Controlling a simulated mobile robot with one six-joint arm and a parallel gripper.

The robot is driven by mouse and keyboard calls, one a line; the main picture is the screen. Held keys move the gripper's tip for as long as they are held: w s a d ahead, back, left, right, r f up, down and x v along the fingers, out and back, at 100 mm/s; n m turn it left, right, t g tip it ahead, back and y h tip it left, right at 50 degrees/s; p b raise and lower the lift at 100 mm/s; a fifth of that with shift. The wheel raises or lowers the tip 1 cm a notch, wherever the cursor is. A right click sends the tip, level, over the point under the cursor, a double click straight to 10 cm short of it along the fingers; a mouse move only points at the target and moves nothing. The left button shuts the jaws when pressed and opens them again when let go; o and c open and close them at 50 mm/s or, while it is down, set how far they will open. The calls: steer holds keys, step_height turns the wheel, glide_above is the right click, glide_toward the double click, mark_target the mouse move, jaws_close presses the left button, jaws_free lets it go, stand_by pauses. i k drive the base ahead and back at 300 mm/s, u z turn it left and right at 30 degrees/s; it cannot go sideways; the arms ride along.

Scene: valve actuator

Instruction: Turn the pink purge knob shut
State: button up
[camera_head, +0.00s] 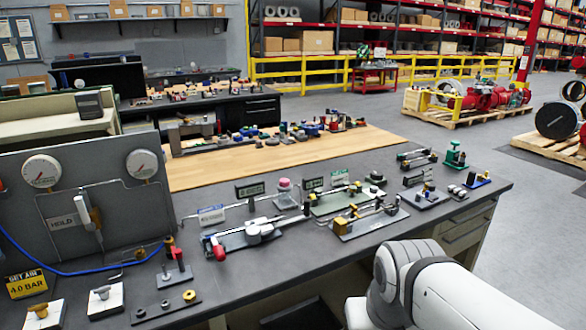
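A pink knob (284,183) sits on top of a small pale, clear-looking body on the dark workbench, near the middle of the view. It is small here, and its turn position cannot be told. My white arm (440,290) shows at the lower right, in front of the bench's front edge and well apart from the knob. My gripper is not in view.
The bench (462,210) is crowded with valve fittings. A fitting with a red handle end (219,253) lies in front of the knob. A grey gauge panel (90,205) stands at left, with a blue hose (75,271). Yellow railings (320,68) stand behind.

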mark_target(284, 182)
steer(key=u, duration=0.1)
steer(key=i, duration=1.3)
steer(key=u, duration=0.6)
steer(key=k, duration=0.75)
steer(key=u, duration=0.15)
steer(key=i, duration=0.8)
steer(key=z, duration=0.1)
